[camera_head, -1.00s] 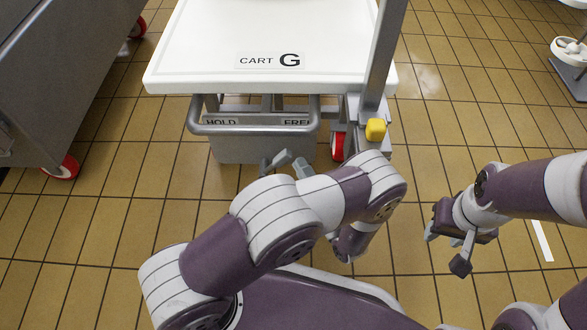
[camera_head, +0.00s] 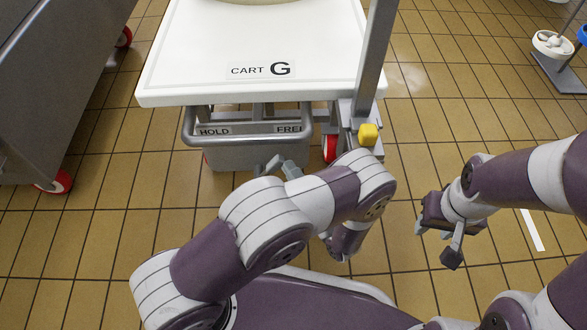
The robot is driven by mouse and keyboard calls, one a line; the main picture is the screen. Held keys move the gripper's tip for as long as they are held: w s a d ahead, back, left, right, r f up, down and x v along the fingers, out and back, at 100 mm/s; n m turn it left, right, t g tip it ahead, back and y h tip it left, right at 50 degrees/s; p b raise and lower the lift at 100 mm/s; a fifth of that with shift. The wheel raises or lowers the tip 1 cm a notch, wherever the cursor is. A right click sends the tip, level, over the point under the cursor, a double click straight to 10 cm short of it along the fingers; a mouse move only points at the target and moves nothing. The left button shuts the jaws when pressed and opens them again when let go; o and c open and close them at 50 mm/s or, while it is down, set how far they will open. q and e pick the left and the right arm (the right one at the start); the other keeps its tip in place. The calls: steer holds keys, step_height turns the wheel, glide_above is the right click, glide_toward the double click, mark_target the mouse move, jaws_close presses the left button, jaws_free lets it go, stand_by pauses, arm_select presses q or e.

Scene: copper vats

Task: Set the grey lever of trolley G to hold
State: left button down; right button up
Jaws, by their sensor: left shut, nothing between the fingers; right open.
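Trolley G (camera_head: 180,75) has a white top marked "CART G". Under its front edge are the labels HOLD (camera_head: 214,131) and FREE (camera_head: 289,128), partly covered by a grey rail. I cannot clearly make out the grey lever. My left arm crosses in front of the trolley. The grey tips of my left gripper (camera_head: 275,164) show beyond that arm, in front of the grey bin (camera_head: 232,153). They are shut, and the rest of the hand is hidden. I cannot tell if they touch the lever. My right gripper (camera_head: 434,242) is open and empty over the floor, right of the trolley.
A yellow knob (camera_head: 368,134) sits at the foot of the trolley's grey post (camera_head: 376,60). A grey cabinet on red wheels (camera_head: 55,75) stands at left. A stand with a white bowl (camera_head: 553,43) is at far right.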

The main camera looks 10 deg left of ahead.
mark_target(280, 164)
arm_select(q)
steer(key=shift+s+a+r+n+g+h+p, duration=0.25)
steer(key=shift+a+r+n+g+p, duration=0.35)
steer(key=shift+p, duration=1.4)
steer(key=shift+s+a+r+n+g+h+p, duration=0.25)
steer(key=shift+a+r+n+p, duration=0.65)
steer(key=shift+p, duration=1.1)
steer(key=s+a+n+g+h+p, duration=0.2)
steer(key=a+n+h+p, duration=0.2)
steer(key=a+p, duration=0.5)
steer(key=shift+s+a+r+n+h+p, duration=0.15)
steer(key=shift+s+n+h+p, duration=0.2)
steer(key=shift+n+p, duration=1.1)
steer(key=shift+m+p, duration=0.25)
steer(key=shift+p, duration=0.05)
